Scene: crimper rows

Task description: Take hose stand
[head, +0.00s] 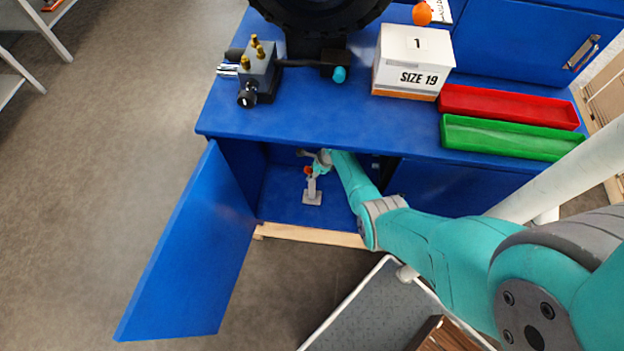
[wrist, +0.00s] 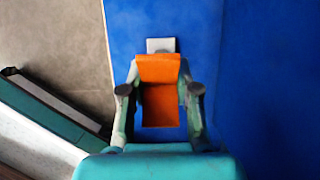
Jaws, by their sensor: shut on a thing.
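The hose stand (head: 312,194) is in the open blue cabinet, with a pale grey square foot and a short post. Its orange top shows beside my gripper (head: 312,170). In the wrist view the orange part of the hose stand (wrist: 159,70) lies between the two fingers of my gripper (wrist: 158,88), which are shut on it. The grey foot shows just beyond the orange part. My arm reaches in under the bench top from the right. Whether the foot touches the cabinet floor I cannot tell.
The blue cabinet door (head: 190,250) stands open at the left. Above the opening is the bench top (head: 225,115), with a white SIZE 19 box (head: 413,58), a red tray (head: 510,105) and a green tray (head: 500,137). A grey-topped cart (head: 365,310) stands in front. Floor at left is clear.

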